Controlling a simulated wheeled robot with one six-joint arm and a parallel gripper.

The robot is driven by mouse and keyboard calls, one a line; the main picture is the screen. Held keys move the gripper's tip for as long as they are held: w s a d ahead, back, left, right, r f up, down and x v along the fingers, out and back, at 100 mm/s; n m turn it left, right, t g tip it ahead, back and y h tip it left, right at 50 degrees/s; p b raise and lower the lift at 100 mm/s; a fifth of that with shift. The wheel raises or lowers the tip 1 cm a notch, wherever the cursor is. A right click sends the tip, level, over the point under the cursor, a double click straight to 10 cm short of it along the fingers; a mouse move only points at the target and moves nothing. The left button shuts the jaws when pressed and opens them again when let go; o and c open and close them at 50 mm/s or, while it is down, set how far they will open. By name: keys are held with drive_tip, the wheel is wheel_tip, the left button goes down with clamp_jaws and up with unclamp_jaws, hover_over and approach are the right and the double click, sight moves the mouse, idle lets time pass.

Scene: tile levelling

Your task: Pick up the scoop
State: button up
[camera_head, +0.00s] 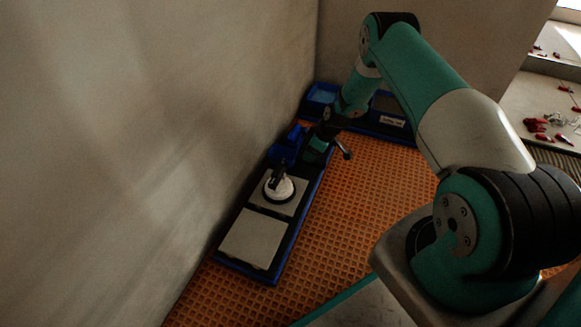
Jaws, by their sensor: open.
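My gripper (316,152) is at the end of my green and grey arm. It is over the far end of a long blue tray (277,279), close beside a small blue bin (286,150). Its fingers are dark and small in the picture, and I see nothing clearly held between them. I cannot make out a scoop; it may be hidden by the gripper or the bin walls.
Two pale square tiles (252,238) lie in the long tray, the farther under a round white tool with a dark handle (279,188). Another blue tray (375,129) stands at the back wall. Orange gridded matting (335,232) is clear to the right. A wall rises at left.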

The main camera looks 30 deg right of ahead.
drive_tip(key=shift+b+x, duration=2.55)
drive_tip(key=shift+x, duration=0.45)
drive_tip(key=shift+a+r, duration=0.15)
drive_tip(key=shift+a, duration=0.05)
drive_tip(key=c, duration=0.9)
clamp_jaws()
drive_tip(key=shift+r, duration=0.1)
